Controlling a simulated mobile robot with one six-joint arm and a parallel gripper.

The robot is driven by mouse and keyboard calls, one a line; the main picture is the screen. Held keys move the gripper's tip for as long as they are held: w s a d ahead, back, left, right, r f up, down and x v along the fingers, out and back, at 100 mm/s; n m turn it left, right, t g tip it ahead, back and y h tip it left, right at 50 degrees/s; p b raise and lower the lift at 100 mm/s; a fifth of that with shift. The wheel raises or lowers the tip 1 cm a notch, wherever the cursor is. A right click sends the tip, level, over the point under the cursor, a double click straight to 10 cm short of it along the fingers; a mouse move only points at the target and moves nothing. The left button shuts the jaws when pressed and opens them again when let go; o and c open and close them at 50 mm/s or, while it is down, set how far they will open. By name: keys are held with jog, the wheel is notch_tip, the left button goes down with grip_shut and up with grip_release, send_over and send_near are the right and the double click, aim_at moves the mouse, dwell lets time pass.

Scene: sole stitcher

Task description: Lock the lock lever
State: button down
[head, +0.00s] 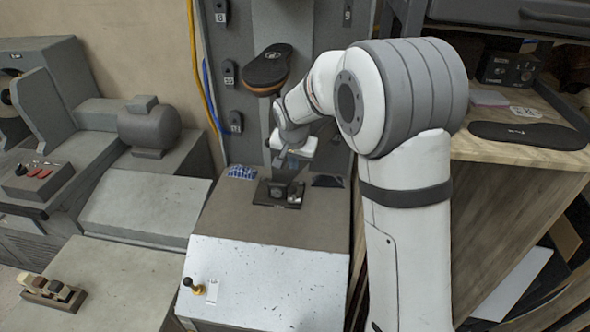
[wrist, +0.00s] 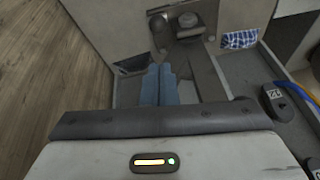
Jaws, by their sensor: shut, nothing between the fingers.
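My gripper (head: 287,168) is beside the upright post of the stitcher, above a dark metal fitting (head: 277,192) on the machine's top. In the wrist view its pale blue fingers (wrist: 160,82) are together and empty. Beyond the fingertips, a grey metal bracket (wrist: 162,32) and a round knob-like part (wrist: 188,20) stand on a plate. I cannot tell whether either is the lock lever. A short lever with a black and yellow knob (head: 190,284) sticks out of the sloped front panel beside a pale label. I see no contact between the fingers and any part.
A black shoe sole (head: 266,69) sits on top of the post. Another sole (head: 528,135) lies on the wooden bench (head: 470,150) at the right. A blue-patterned patch (head: 242,172) lies left of the fitting. Numbered black switches (head: 229,72) line the grey cabinet. Grey machines stand at the left.

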jog(key=p+x, duration=0.1)
jog(key=x, duration=0.8)
jog(key=shift+f, duration=0.1)
jog(key=shift+d+f, duration=0.1)
jog(key=shift+d, duration=0.05)
